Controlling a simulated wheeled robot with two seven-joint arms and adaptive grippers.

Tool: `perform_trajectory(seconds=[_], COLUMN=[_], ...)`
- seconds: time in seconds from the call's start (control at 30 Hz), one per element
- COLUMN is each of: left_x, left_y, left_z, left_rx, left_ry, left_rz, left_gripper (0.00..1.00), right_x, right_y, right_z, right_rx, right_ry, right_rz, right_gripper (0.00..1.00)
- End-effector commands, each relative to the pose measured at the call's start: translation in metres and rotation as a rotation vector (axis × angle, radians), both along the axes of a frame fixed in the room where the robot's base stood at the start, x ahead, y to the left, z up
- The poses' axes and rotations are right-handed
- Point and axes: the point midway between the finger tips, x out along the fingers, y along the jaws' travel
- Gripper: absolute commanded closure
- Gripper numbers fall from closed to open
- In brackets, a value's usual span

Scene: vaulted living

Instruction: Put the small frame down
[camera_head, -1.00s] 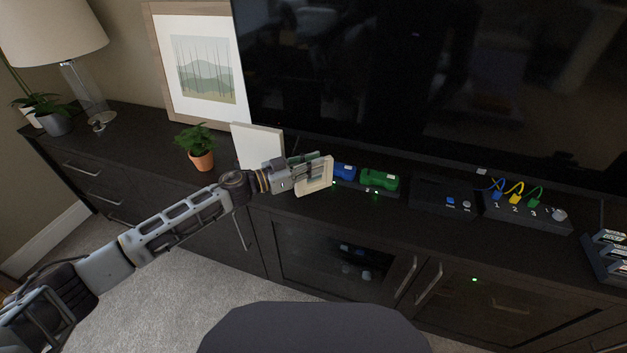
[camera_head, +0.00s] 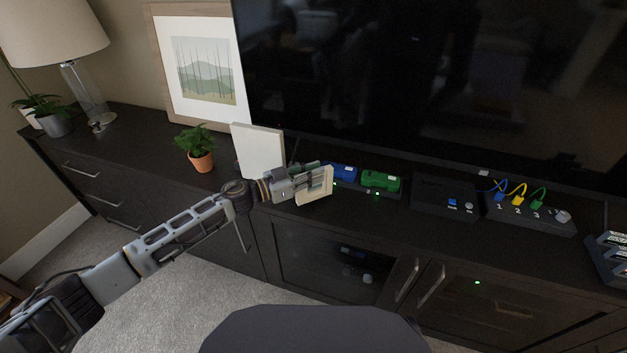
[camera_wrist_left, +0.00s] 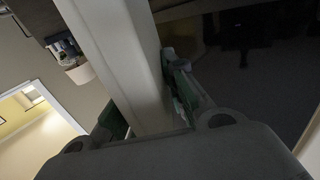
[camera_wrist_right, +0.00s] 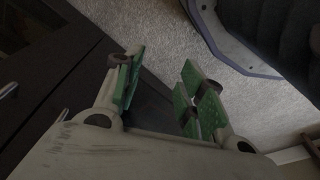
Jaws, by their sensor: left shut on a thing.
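The small frame (camera_head: 316,190) is a cream, pale-edged piece. My left gripper (camera_head: 308,180) is shut on it, above the dark console near its front edge. In the left wrist view the pale frame (camera_wrist_left: 118,58) runs between the two fingers of my left gripper (camera_wrist_left: 150,110). Whether its lower edge touches the console top cannot be told. My right gripper (camera_wrist_right: 160,90) shows only in the right wrist view. It is open and empty, with carpet and a dark cabinet front beyond it.
A white upright panel (camera_head: 258,152) stands just behind the left gripper. A potted plant (camera_head: 201,160) and a large framed picture (camera_head: 205,70) are to its left. A blue block (camera_head: 341,172), a green block (camera_head: 381,181) and a dark box (camera_head: 445,195) sit to its right, below the television (camera_head: 430,80).

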Motion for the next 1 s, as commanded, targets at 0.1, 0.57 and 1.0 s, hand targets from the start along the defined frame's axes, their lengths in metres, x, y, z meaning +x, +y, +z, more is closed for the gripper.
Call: perform_trajectory(seconds=[0.1,0.57,1.0], left_x=[0.0,0.0,0.0], left_y=[-0.001,0.0,-0.001], left_z=[-0.01,-0.023,-0.026], left_rx=[-0.002,-0.001,0.0], left_ry=[0.0,-0.002,-0.001], left_rz=[-0.002,-0.001,-0.001], left_gripper=[1.0,1.0,0.71], right_x=[-0.001,-0.001,-0.001], right_y=[0.004,0.007,0.006], right_z=[0.013,0.032,0.031], right_rx=[0.008,0.012,0.011], right_ry=[0.003,0.012,0.009], right_rz=[0.001,0.006,0.006], right_gripper=[0.6,0.6,0.6])
